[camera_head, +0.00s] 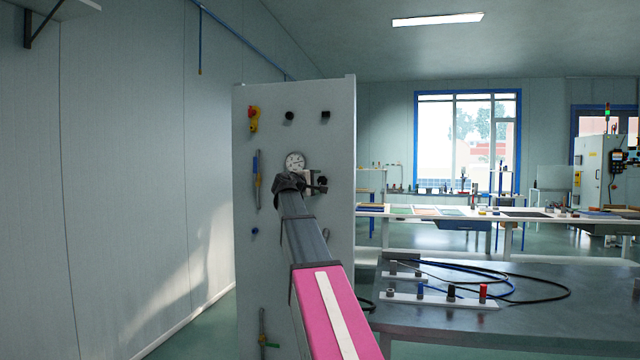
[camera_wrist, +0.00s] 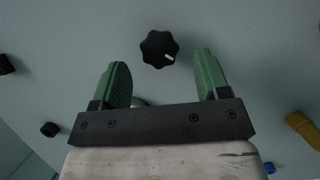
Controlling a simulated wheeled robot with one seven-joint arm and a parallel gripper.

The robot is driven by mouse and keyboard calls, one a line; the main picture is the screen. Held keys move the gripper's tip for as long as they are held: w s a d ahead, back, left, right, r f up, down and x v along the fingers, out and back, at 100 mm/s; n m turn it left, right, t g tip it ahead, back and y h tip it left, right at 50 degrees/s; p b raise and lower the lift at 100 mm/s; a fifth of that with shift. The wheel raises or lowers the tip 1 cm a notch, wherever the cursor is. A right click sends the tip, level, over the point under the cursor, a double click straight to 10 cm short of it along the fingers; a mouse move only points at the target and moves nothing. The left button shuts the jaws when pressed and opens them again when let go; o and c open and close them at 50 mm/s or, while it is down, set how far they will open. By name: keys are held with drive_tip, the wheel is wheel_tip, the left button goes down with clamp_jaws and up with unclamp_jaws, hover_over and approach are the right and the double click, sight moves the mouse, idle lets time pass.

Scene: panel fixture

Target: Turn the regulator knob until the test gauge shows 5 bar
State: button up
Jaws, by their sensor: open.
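The black lobed regulator knob (camera_wrist: 159,48) with a white mark is on the pale panel in the wrist view. My gripper (camera_wrist: 160,65) is open, its two green fingers apart. The knob shows between and just beyond the fingertips, with no contact visible. In the head view the round white test gauge (camera_head: 294,161) is on the upright panel (camera_head: 270,270), just above my gripper (camera_head: 318,187). The gauge's needle is too small to read. My wrist and arm cover part of the panel below the gauge.
The panel also carries a red and yellow switch (camera_head: 253,118), a black round fitting (camera_head: 289,116) and a blue-handled fitting (camera_head: 256,178). A grey table (camera_head: 430,325) with hoses stands at right. The yellow fitting (camera_wrist: 302,129) is right of the fingers in the wrist view.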

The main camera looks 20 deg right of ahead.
drive_tip(key=v, duration=0.7)
drive_tip(key=shift+a, duration=0.15)
drive_tip(key=s+a+f+m+g+y, duration=0.1)
drive_tip(key=s+a+f+g+y, duration=0.15)
drive_tip(key=f, duration=1.15)
drive_tip(key=s+a+f+m+g+y, duration=0.1)
drive_tip(key=s+f+y, duration=0.15)
drive_tip(key=f, duration=1.05)
drive_tip(key=s+a+f+m+g+y, duration=0.1)
drive_tip(key=s+f+y, duration=0.15)
drive_tip(key=f, duration=1.15)
drive_tip(key=s+a+f+m+g+y, duration=0.2)
drive_tip(key=s+a+f, duration=0.3)
drive_tip(key=s+f, duration=0.5)
drive_tip(key=s+a+f+m+g+y, duration=0.2)
drive_tip(key=s+a+f+g+y, duration=0.1)
drive_tip(key=s+f, duration=0.8)
wheel_tip(320, 180, down, 5)
drive_tip(key=shift+a+r+g+y, duration=0.25)
drive_tip(key=shift+a+g+y, duration=0.1)
drive_tip(key=shift+a+y, duration=0.75)
drive_tip(key=shift+d, duration=0.2)
